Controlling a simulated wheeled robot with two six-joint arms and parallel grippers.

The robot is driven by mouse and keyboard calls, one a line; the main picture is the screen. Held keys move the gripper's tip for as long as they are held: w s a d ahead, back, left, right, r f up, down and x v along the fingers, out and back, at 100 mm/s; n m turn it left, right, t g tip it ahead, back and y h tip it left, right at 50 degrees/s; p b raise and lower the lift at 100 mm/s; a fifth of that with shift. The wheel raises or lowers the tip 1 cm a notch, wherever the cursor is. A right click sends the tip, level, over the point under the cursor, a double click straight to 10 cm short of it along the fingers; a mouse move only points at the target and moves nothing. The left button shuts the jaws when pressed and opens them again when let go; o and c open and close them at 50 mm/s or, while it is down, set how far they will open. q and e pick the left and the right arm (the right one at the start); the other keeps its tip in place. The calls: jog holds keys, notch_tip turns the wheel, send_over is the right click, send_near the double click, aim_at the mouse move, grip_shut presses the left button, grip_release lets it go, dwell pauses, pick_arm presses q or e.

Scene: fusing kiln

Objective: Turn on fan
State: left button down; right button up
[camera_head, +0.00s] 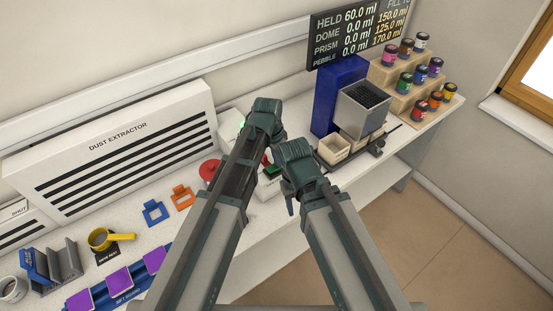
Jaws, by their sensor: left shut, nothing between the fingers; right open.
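The white dust extractor (125,140), with dark slots across its front, stands along the wall at the left. A small pale box (268,188) with a green part (273,170) and a dark red part lies between my two arms, partly covered by them. A small green light (242,122) shows just left of my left gripper. My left gripper (266,122) is shut and empty above the bench, near the box. My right gripper (291,198) is open and empty, right of the box near the bench's front edge. Its fingers are mostly hidden.
A red disc (209,169) and blue and orange frames (182,196) lie left of my arms. A blue stand with a grey hopper (362,108), small trays (334,149) and tiered jars (404,84) stand to the right. A yellow cup (104,238) sits front left.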

pick_arm(q)
jog(key=shift+a, duration=0.1)
jog(key=shift+s+a+r, duration=0.2)
jog(key=shift+s+a, duration=0.25)
jog(key=shift+a, duration=0.2)
notch_tip(320, 180, up, 14)
jog(key=w+d+p, duration=0.1)
jog(key=d+p, duration=0.1)
jog(key=p, duration=1.2)
jog(key=shift+w+d+f, duration=0.15)
jog(key=shift+w+d, duration=0.05)
jog(key=shift+w, duration=0.15)
